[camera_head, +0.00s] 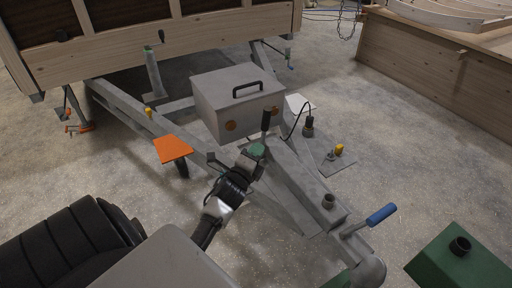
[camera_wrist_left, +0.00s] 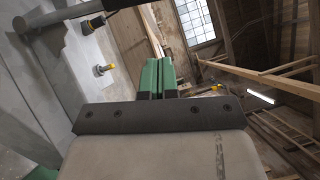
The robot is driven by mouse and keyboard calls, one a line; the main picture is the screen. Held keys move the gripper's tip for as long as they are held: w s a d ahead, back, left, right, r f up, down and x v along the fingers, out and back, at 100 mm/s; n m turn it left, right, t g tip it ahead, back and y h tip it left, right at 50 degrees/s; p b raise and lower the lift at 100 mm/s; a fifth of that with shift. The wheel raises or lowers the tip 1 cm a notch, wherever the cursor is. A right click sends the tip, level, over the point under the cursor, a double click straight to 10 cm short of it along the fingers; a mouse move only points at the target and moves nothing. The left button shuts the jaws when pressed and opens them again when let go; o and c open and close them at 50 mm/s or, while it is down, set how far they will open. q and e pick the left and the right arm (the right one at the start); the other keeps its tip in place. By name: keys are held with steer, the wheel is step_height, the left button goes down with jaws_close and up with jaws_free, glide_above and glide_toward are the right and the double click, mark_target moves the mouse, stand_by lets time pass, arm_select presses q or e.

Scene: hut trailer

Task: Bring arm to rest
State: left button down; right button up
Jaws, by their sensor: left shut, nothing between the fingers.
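My left arm reaches in from the lower left over the trailer's grey drawbar. My left gripper (camera_head: 257,150) has green fingers and shows small in the head view, just in front of the grey lidded box. In the left wrist view the green fingers (camera_wrist_left: 160,70) lie side by side, shut and empty. A black-handled lever (camera_head: 266,121) stands right beside the fingertips in the head view; I cannot tell whether they touch. My right gripper is in neither view.
The grey box (camera_head: 221,108) with a black handle sits on the drawbar (camera_head: 297,180). An orange plate (camera_head: 172,148) is left of it. A blue-handled hitch lever (camera_head: 380,214) and a green box (camera_head: 453,267) are at lower right. Open floor (camera_head: 425,170) lies to the right.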

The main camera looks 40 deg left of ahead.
arm_select(q)
steer(key=shift+s, duration=0.25)
steer(key=shift+f, duration=0.1)
stand_by(0.3)
steer(key=s+d+f+n+g+h, duration=0.1)
steer(key=s+d+f+n+g, duration=0.25)
steer(key=f, duration=0.65)
steer(key=s+d+f+n+g+h, duration=0.15)
steer(key=s+f, duration=0.25)
steer(key=f, duration=0.6)
steer(key=s+d+f+n+g, duration=0.3)
steer(key=s+d+f, duration=0.1)
steer(key=f, duration=0.7)
steer(key=s+d+f+n+g, duration=0.2)
steer(key=s+f, duration=0.3)
steer(key=s, duration=0.5)
steer(key=s+d+f+n+g+h, duration=0.1)
steer(key=s+d+f+n+g, duration=0.2)
steer(key=s+f, duration=0.3)
steer(key=s+d+f+n+g+h, duration=0.1)
steer(key=s+f+g, duration=0.4)
steer(key=s, duration=1.1)
steer(key=shift+d+f+n, duration=0.65)
steer(key=shift+d+n, duration=0.05)
steer(key=shift+d, duration=0.2)
steer(key=shift+s, duration=0.1)
